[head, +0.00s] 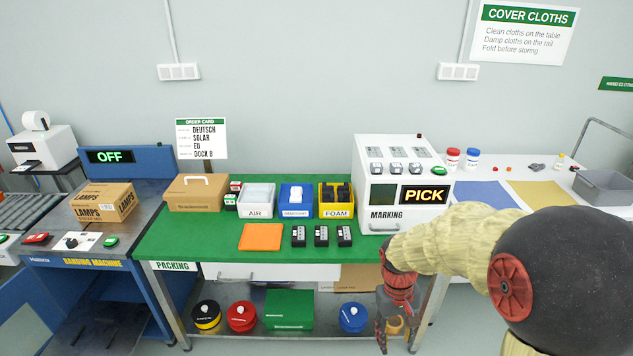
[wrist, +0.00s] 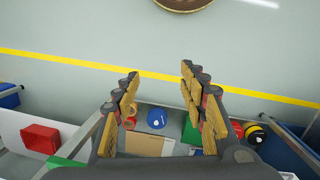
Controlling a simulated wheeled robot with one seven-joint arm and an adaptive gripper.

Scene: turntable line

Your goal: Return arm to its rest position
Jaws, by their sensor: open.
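My arm comes in from the right of the head view, and its end hangs down at the front right of the green packing table (head: 200,240). My gripper (head: 392,335) points down in front of the table's lower shelf, below the tabletop. In the wrist view my gripper (wrist: 160,90) has its two padded fingers spread apart with nothing between them. Grey floor with a yellow line shows beyond the fingertips. The gripper partly hides a tape roll on the lower shelf in the head view.
The marking machine (head: 385,215) stands at the table's right end. Three bins, an orange cloth (head: 261,237) and three dark devices (head: 321,236) are on the tabletop. Coloured lidded tubs, including a blue one (head: 354,317), are on the lower shelf. The banding machine (head: 75,262) stands at left.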

